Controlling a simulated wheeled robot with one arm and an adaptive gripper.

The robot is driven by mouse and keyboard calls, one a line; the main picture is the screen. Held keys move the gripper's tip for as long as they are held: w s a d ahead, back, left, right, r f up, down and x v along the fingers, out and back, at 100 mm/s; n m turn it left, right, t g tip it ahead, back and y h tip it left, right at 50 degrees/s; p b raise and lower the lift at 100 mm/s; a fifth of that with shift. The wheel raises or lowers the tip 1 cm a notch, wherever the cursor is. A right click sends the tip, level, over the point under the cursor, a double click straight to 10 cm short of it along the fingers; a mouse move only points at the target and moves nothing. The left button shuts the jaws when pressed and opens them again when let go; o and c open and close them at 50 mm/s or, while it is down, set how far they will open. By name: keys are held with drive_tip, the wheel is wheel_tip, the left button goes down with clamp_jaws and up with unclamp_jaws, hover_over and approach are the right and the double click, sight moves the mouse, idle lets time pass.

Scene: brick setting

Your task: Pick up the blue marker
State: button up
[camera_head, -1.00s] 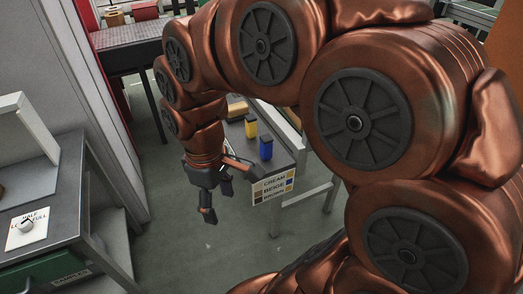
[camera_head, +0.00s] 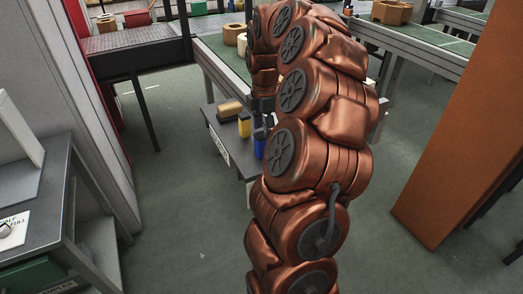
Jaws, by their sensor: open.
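The blue marker (camera_head: 259,148) shows as a small, dark-topped blue block standing at the right side of a low grey table. Part of it is hidden by my arm. My gripper (camera_head: 263,119) points down just above the blue marker, with its dark fingers apart. Its fingertips are small and partly hidden by my arm, so I cannot tell whether they touch the marker.
A yellow block (camera_head: 244,126) stands close on the left of the blue marker, and a tan brick (camera_head: 230,109) lies behind it. A green-topped conveyor (camera_head: 214,44) runs behind. An orange panel (camera_head: 460,130) stands at right. The floor at front is clear.

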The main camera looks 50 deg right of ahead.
sight(263, 135)
wheel_tip(263, 135, down, 2)
drive_tip(key=shift+f, duration=0.15)
drive_tip(key=shift+w+a+f+p, duration=0.1)
drive_tip(key=shift+w+f+p, duration=0.1)
drive_tip(key=shift+f, duration=0.7)
drive_tip(key=shift+w+a+f+p, duration=0.1)
drive_tip(key=shift+f+p, duration=0.05)
drive_tip(key=shift+f, duration=0.75)
drive_tip(key=shift+w+f+p, duration=0.15)
drive_tip(key=shift+f+p, duration=0.05)
drive_tip(key=shift+f, duration=0.7)
clamp_jaws()
drive_tip(key=shift+r, duration=0.1)
drive_tip(key=shift+d+r, duration=0.1)
drive_tip(key=shift+r, duration=0.55)
drive_tip(key=shift+s+d+r+b, duration=0.1)
drive_tip(key=shift+s+r+b, duration=0.1)
drive_tip(key=shift+r, duration=0.35)
drive_tip(key=shift+s+r+b, duration=0.1)
drive_tip(key=shift+r+b, duration=0.1)
drive_tip(key=shift+r, duration=0.3)
drive_tip(key=s+d+b, duration=0.1)
drive_tip(key=s+d, duration=0.2)
drive_tip(key=s, duration=0.4)
drive_tip(key=s+d+r+b, duration=0.1)
drive_tip(key=s+d, duration=0.2)
drive_tip(key=s, duration=0.3)
drive_tip(key=shift+s+d+r, duration=0.25)
drive_tip(key=shift+s+d, duration=0.1)
drive_tip(key=shift+s, duration=0.05)
